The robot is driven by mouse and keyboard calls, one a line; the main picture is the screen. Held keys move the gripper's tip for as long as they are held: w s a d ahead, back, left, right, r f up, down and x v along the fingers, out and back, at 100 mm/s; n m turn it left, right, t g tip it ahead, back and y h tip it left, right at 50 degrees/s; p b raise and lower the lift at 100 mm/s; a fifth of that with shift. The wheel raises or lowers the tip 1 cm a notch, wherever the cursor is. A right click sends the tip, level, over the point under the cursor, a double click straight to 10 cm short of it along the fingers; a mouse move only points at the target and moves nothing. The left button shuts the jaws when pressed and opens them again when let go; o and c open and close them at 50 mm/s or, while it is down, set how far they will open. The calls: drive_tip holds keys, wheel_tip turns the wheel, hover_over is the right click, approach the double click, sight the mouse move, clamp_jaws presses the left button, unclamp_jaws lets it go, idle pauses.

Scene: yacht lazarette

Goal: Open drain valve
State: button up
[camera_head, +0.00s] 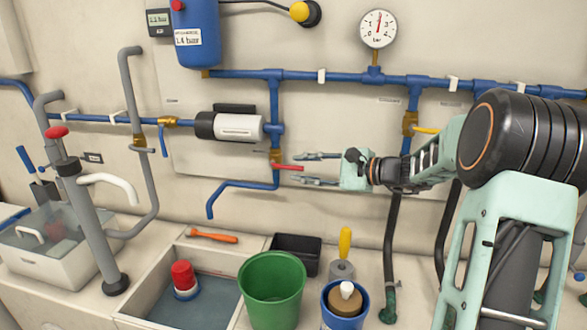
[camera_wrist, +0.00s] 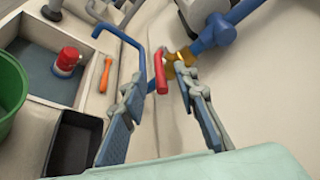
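The drain valve has a brass body (camera_head: 275,156) on the blue pipe drop and a red lever (camera_head: 288,167) pointing sideways toward my gripper. A blue outlet pipe (camera_head: 240,184) bends left and down below it. My gripper (camera_head: 297,169) is open, with one finger above the lever and one below in the head view. In the wrist view the red lever (camera_wrist: 159,72) lies between the open fingers (camera_wrist: 160,84), with gaps showing on both sides. The brass body (camera_wrist: 181,58) sits just beyond the fingertips. I see no clear contact.
Below are a green bucket (camera_head: 271,291), a black bin (camera_head: 297,252), a blue pot (camera_head: 344,305) and a sink (camera_head: 158,275) with a red-topped item (camera_head: 184,279). A yellow-handled valve (camera_head: 425,130) and a pressure gauge (camera_head: 378,29) are nearby. The wall around the lever is clear.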

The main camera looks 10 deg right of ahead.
sight(299, 168)
drive_tip(key=shift+x, duration=1.55)
drive_tip(key=shift+c, duration=0.5)
clamp_jaws()
